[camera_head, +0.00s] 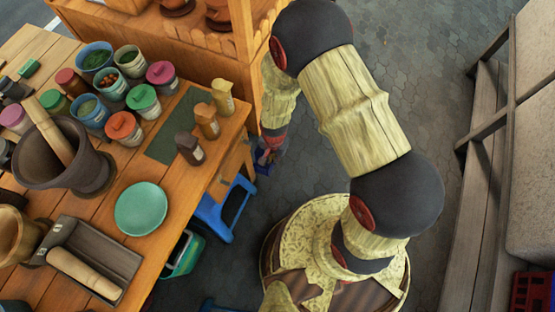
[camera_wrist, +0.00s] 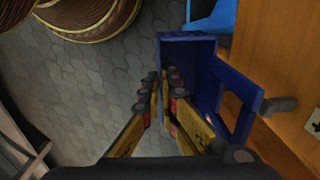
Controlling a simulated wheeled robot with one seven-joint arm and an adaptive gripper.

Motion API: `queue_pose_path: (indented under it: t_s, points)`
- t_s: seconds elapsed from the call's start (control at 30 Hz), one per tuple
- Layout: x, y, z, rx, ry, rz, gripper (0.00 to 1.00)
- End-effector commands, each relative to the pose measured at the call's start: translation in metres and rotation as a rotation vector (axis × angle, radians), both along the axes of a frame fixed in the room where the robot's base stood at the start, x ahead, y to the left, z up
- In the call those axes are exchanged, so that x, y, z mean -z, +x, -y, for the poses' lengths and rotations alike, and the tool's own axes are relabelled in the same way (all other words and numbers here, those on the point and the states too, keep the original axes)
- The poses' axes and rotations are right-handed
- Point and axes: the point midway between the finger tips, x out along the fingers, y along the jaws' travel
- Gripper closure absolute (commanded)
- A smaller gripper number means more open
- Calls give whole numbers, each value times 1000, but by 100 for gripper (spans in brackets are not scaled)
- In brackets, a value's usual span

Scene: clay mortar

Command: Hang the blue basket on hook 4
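The blue basket (camera_wrist: 200,52) is in the middle of the wrist view, beside the orange wooden side of the stall. Its frame-like handle (camera_wrist: 246,98) faces that wood. My gripper (camera_wrist: 161,82) has its fingertips close together on either side of the basket's left wall and appears shut on it. A grey hook (camera_wrist: 279,105) sticks out of the wood at the handle's right edge; I cannot tell whether it passes through the opening. In the head view, the basket (camera_head: 263,168) shows as a small dark blue patch below my gripper (camera_head: 270,150), beside the table; the hooks are hidden there.
A white label (camera_wrist: 315,130) is cut off at the wrist view's right edge. A blue stool (camera_head: 225,208) and a green bin (camera_head: 183,255) stand by the table (camera_head: 165,225), which holds jars, a mortar and a green plate.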

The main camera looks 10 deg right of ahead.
Motion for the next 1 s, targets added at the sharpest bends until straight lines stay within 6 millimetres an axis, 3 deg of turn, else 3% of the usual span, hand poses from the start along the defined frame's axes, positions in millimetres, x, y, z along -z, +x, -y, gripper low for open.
queue_pose_path:
  t_s: [1.0]
  points:
    - [8, 33, -42, -2, 0, 0, 100]
